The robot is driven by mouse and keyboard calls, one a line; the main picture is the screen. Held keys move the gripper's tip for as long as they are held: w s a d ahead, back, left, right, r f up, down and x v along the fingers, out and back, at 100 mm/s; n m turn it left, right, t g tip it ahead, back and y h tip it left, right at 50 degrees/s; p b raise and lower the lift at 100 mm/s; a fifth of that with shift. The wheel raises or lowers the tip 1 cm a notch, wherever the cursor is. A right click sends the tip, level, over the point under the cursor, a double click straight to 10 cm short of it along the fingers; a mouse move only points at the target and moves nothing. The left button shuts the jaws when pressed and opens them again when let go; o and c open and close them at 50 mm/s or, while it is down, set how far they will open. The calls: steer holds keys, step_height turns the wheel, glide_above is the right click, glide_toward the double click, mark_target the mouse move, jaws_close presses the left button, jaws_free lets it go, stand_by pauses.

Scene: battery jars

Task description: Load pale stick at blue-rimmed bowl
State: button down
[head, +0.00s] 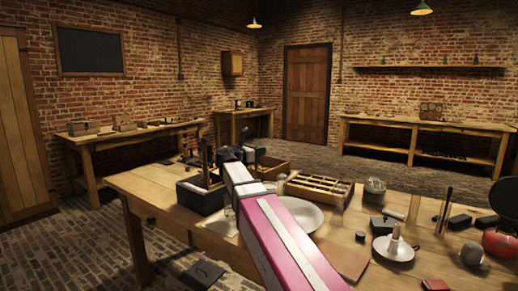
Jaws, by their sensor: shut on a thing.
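My gripper (244,155) is at the far end of my pink and white arm, over the back of the near wooden table (150,188). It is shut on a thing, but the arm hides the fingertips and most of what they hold. A pale round bowl (303,214) sits on the table just right of the arm, partly hidden by it. I cannot make out a blue rim on it. A small pale upright piece (395,234) stands in a white dish (402,250) at the right. I cannot pick out the pale stick with certainty.
A dark box (200,198) with upright rods stands left of my gripper. A wooden compartment tray (318,190) lies behind the bowl. A glass jar (373,190), black blocks and a red round object (500,243) crowd the right. The table's left end is clear.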

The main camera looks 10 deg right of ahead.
step_height(320, 180, down, 7)
stand_by(0.8)
steer(key=shift+f, duration=0.1)
stand_by(0.4)
step_height(320, 180, up, 7)
stand_by(1.0)
steer(key=shift+r, duration=0.25)
stand_by(1.7)
step_height(320, 180, up, 4)
steer(key=shift+f, duration=0.15)
stand_by(0.3)
stand_by(0.4)
